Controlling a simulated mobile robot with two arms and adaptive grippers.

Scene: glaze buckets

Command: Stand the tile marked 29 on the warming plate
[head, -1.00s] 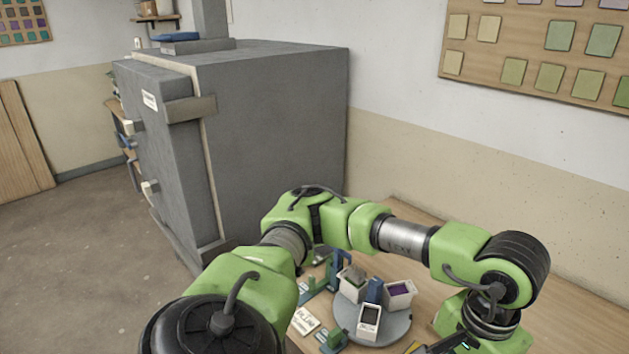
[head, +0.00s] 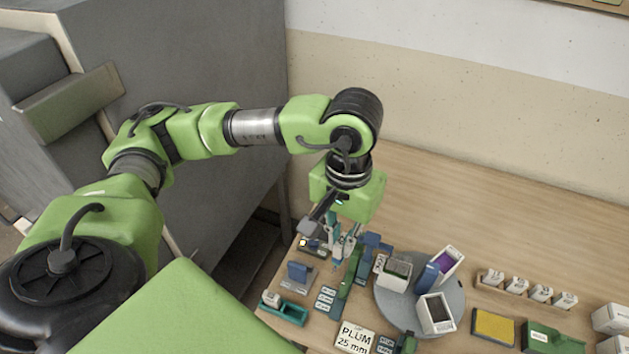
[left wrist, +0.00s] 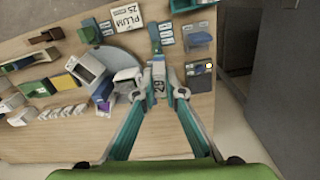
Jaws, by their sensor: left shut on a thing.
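My left gripper (head: 338,258) points down over the left part of the table and is shut on a tile. In the left wrist view the gripper (left wrist: 158,94) has its teal fingers on either side of a small grey tile marked 29 (left wrist: 157,84). In the head view I cannot make out the tile clearly. A small dark unit with a lit orange lamp, which looks like the warming plate (head: 316,250), lies just left of the gripper. The warming plate also shows in the left wrist view (left wrist: 199,79), right of the tile. My right gripper is not in view.
A blue stand (head: 299,275), a teal tray (head: 284,312) and a PLUM 25 mm card (head: 355,338) lie nearer. The table's back is clear.

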